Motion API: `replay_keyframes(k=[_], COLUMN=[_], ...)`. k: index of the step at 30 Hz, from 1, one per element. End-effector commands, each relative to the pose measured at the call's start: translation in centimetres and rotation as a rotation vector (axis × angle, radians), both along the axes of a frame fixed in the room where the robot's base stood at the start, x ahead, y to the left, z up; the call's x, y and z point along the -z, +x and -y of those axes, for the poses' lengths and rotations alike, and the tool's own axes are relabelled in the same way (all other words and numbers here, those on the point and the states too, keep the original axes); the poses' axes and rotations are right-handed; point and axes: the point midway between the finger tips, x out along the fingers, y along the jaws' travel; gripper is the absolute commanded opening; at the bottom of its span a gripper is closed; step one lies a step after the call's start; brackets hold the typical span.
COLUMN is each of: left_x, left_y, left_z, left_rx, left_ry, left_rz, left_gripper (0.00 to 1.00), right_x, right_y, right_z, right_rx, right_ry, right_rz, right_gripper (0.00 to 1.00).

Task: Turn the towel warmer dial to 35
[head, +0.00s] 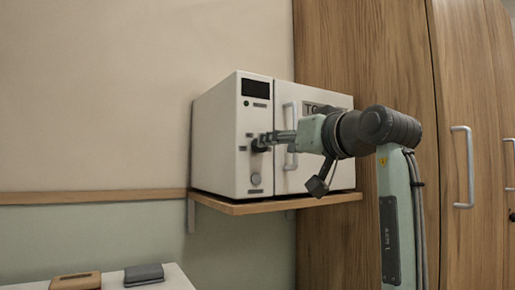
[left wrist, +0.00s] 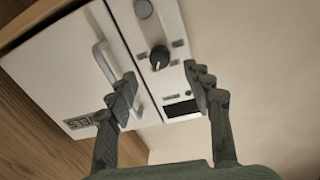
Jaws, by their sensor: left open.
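The towel warmer (head: 222,140) is a white box with a door and a control panel. Its black dial (head: 257,147) sits mid-panel, partly covered by my gripper in the head view. In the left wrist view, the dial (left wrist: 159,57) shows between and beyond the two fingertips, with small labels around it. A light mark shows on the dial, but its setting is too small to read. My left gripper (head: 266,139) is open at the panel, its fingers pointing at the dial; it also shows in the left wrist view (left wrist: 160,80). Contact cannot be told. My right gripper is not in view.
The warmer stands on a wooden wall shelf (head: 285,205). Its door handle (head: 290,115) sticks out just right of the panel, close to my gripper. A dark display (head: 256,88) is above the dial and a round button (head: 255,179) below. Wooden cabinets (head: 380,60) stand right.

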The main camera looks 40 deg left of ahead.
Motion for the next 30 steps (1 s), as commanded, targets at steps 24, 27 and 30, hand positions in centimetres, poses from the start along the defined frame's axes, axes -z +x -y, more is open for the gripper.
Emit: replay_keyframes(k=[24,27,30], left_x=[0.1,0.1,0.0], left_y=[3.5,3.5,3.5], left_z=[-6.9,-6.9,-6.9], left_rx=[0.001,0.001,0.001], left_ry=[-0.001,0.000,0.000], left_rz=[-0.001,0.000,0.000], left_gripper=[0.51,0.50,0.37], right_x=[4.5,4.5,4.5], right_y=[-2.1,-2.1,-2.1], right_z=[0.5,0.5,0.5], right_rx=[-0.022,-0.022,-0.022], right_ry=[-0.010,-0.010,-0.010], right_rz=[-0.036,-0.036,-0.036], right_gripper=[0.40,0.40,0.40])
